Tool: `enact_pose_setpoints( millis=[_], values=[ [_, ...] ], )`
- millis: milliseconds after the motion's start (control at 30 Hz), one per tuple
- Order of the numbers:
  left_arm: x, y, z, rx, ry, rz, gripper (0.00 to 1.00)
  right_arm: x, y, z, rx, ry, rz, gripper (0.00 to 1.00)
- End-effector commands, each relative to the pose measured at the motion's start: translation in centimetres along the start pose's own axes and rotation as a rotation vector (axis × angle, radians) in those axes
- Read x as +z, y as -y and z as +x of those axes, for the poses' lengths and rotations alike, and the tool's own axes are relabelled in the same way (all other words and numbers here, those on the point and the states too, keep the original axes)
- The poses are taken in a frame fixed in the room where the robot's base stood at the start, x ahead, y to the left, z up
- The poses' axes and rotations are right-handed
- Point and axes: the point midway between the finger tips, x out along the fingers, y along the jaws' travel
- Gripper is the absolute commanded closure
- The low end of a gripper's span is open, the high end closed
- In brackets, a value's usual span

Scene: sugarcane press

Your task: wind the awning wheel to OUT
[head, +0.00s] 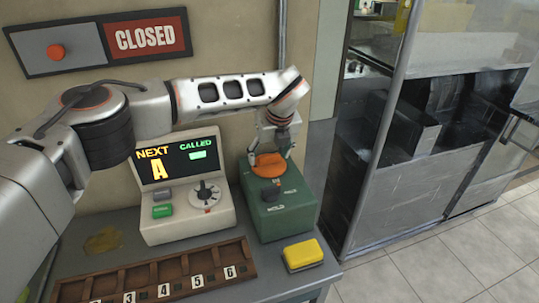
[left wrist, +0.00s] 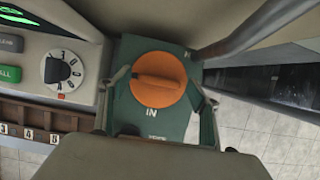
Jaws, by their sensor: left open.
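The awning wheel is an orange round knob (head: 268,165) with a raised grip bar, on top of a green box (head: 282,222). In the left wrist view the wheel (left wrist: 159,83) fills the middle, with its bar lying roughly crosswise. The word IN shows on the green top just below the wheel; I see no OUT mark. My left gripper (head: 273,150) is over the wheel, pointing down. In the left wrist view its open fingers stand on either side of the wheel; I cannot tell whether they touch it. My right gripper is in neither view.
Left of the green box stands a cream console (head: 187,205) with a screen and dial. A yellow block (head: 303,254) lies in front of the box. A wooden numbered rack (head: 165,277) is at the counter front. A CLOSED sign (head: 146,37) hangs behind; glass cabinets (head: 415,185) stand right.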

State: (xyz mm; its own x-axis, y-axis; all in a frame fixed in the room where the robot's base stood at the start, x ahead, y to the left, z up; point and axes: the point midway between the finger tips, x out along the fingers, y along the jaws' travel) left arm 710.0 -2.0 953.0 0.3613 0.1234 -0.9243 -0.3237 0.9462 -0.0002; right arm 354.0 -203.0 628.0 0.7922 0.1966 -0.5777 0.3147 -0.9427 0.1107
Motion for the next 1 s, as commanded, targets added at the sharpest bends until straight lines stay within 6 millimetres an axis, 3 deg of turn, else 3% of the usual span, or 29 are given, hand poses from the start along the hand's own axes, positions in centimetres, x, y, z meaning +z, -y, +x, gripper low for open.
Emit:
enact_pose_setpoints(
  millis=[500, 700, 1000],
  values=[
    [0.1, 0.0, -9.5, -0.001, 0.004, 0.0, 0.38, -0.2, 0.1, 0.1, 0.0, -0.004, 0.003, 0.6],
    [0.1, 0.0, -11.2, 0.0, 0.001, -0.001, 0.38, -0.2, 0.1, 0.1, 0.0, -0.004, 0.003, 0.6],
    [0.0, 0.0, -11.4, 0.0, 0.001, -0.001, 0.38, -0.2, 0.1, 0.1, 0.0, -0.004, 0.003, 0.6]
  ],
)
